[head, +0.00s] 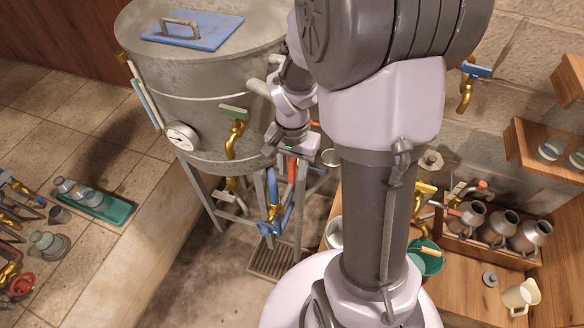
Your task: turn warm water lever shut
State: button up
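A large grey metal still tank (200,85) stands at upper middle. A brass tap with a green lever (234,112) is on its front wall. A blue-handled brass valve (272,213) sits low under the tank, and a brass tap with a blue lever (477,70) is on the wall at right. No label shows which lever is for warm water. My gripper (286,160) is beside the tank's right side, to the right of and below the green lever, apart from it. Its fingers are small and partly hidden, so I cannot tell whether they are open or hold anything.
A round dial gauge (182,136) is on the tank. A floor drain grate (270,262) lies below. A teal tray (100,207) with jars stands at left. A wooden crate (490,248) with metal canisters is at right. My arm hides the middle right.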

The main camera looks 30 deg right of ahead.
jog(key=shift+c, duration=0.4)
grip_shut()
